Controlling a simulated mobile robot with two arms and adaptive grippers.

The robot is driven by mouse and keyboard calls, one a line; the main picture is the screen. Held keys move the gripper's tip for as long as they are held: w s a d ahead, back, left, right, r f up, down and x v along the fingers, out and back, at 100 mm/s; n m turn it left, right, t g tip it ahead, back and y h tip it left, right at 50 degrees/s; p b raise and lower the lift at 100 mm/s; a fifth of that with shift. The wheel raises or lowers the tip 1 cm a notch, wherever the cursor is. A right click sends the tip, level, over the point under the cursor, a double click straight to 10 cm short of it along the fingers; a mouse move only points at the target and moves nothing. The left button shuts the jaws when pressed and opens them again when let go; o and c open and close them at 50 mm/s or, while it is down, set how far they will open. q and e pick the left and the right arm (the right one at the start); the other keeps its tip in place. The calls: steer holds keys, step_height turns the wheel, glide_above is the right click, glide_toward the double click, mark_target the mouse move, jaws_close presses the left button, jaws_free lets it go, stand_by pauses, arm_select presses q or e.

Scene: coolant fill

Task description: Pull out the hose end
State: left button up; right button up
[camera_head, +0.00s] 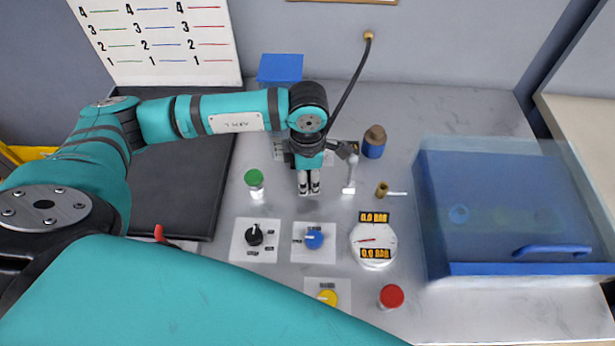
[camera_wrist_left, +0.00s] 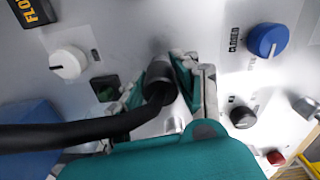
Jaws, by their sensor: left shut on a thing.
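The black hose (camera_head: 350,83) runs from a brass fitting on the back wall down behind my left wrist. My left gripper (camera_head: 309,189) points down over the grey panel. In the left wrist view, it is shut on the hose end, a dark grey collar (camera_wrist_left: 159,74) between the two fingers. The black hose (camera_wrist_left: 85,133) bends away to the left there. The tip beyond the collar is hidden, so I cannot tell whether it sits in a port. My right gripper is not in view.
A silver tap (camera_head: 349,186) stands close right of the left gripper; a green-capped post (camera_head: 254,180) stands left. Black (camera_head: 254,237), blue (camera_head: 314,239) and yellow (camera_head: 327,297) knobs and a gauge (camera_head: 373,252) lie nearer. A clear blue box (camera_head: 510,268) fills the right.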

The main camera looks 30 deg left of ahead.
mark_target(308, 174)
arm_select(q)
steer(key=shift+r, duration=0.15)
steer(key=shift+r+p, duration=1.3)
steer(key=shift+r, duration=1.05)
